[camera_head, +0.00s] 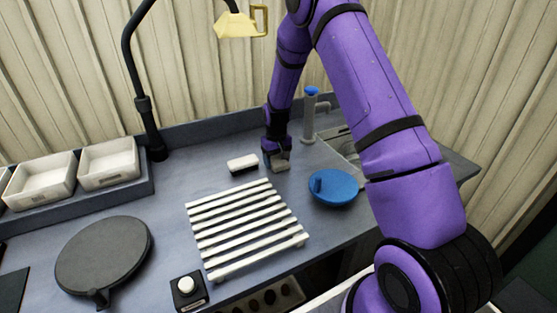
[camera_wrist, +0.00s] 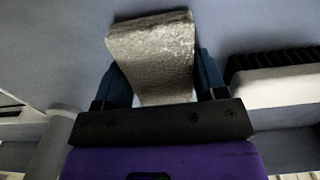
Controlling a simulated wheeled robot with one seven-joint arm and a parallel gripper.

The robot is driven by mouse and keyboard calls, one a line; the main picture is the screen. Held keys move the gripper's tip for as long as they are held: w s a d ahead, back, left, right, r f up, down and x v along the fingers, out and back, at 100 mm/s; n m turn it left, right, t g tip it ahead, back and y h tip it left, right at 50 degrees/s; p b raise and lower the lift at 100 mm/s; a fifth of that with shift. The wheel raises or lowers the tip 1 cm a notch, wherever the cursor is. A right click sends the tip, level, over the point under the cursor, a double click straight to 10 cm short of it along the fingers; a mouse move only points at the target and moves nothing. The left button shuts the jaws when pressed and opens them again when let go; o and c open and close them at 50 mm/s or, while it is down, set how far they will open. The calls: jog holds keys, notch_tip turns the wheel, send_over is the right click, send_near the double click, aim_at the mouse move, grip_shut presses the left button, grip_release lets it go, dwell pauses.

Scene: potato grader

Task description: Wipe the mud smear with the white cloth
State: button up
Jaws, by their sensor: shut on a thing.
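My gripper (camera_head: 277,160) is low over the worktop at the back, near the tap. In the wrist view its two dark fingers (camera_wrist: 165,85) are shut on a pale grey, rough-textured folded piece (camera_wrist: 152,50), which looks like the white cloth in shade. The cloth sticks out beyond the fingertips. In the head view it shows as a small greyish patch (camera_head: 281,164) under my gripper, at or just above the worktop; I cannot tell if it touches. I see no mud smear in either view; the cloth or my arm may hide it.
A white brush (camera_head: 243,162) with dark bristles lies just left of my gripper. A white slatted rack (camera_head: 245,226) is in front, a blue dish (camera_head: 334,187) to the right. A tap (camera_head: 309,118) stands behind. White trays (camera_head: 110,163), a round dark plate (camera_head: 103,256) and a button box (camera_head: 188,290) are further left.

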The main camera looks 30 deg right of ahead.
jog(key=shift+d+r, duration=0.2)
jog(key=shift+r, duration=1.05)
jog(key=shift+s+a+r, duration=0.1)
jog(key=shift+r, duration=2.65)
